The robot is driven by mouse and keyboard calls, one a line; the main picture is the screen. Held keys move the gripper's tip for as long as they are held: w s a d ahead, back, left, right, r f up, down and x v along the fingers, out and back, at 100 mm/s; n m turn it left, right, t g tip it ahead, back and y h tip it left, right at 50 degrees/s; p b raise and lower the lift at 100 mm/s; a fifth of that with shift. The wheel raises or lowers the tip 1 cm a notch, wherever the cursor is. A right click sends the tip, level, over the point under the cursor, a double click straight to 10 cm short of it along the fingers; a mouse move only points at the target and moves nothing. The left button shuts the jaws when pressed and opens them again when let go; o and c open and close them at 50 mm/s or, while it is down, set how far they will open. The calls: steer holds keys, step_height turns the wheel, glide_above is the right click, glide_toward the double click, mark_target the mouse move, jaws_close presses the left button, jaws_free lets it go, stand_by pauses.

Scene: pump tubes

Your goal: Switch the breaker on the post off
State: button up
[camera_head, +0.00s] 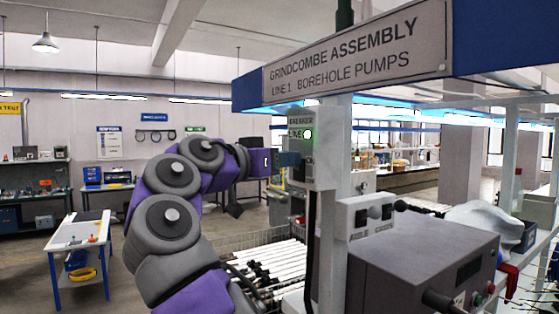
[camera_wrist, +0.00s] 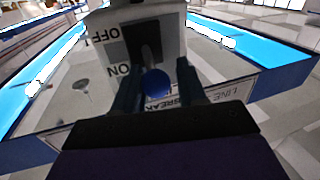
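The breaker (camera_head: 326,150) is a pale box on the white post, with a green light (camera_head: 308,134) lit on its front. In the wrist view the breaker box (camera_wrist: 177,40) shows upside down, with OFF and ON labels beside a dark slot plate. Its lever ends in a round blue knob (camera_wrist: 157,83), near the ON label. My gripper (camera_head: 282,160) is at the front of the box. In the wrist view my gripper (camera_wrist: 158,70) is open, one finger on each side of the knob, with visible gaps. The lever's base is partly hidden by the knob.
A sign (camera_head: 357,52) on a blue beam hangs above the breaker. A smaller switch box (camera_head: 369,214) and a grey machine (camera_head: 415,262) stand below right. A wire basket of white tubes (camera_head: 272,265) lies below my gripper.

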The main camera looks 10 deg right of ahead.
steer(key=shift+s+d, duration=0.1)
steer(key=shift+d, duration=0.15)
steer(key=shift+c, duration=1.4)
steer(key=shift+a+f, duration=0.1)
steer(key=c, duration=0.4)
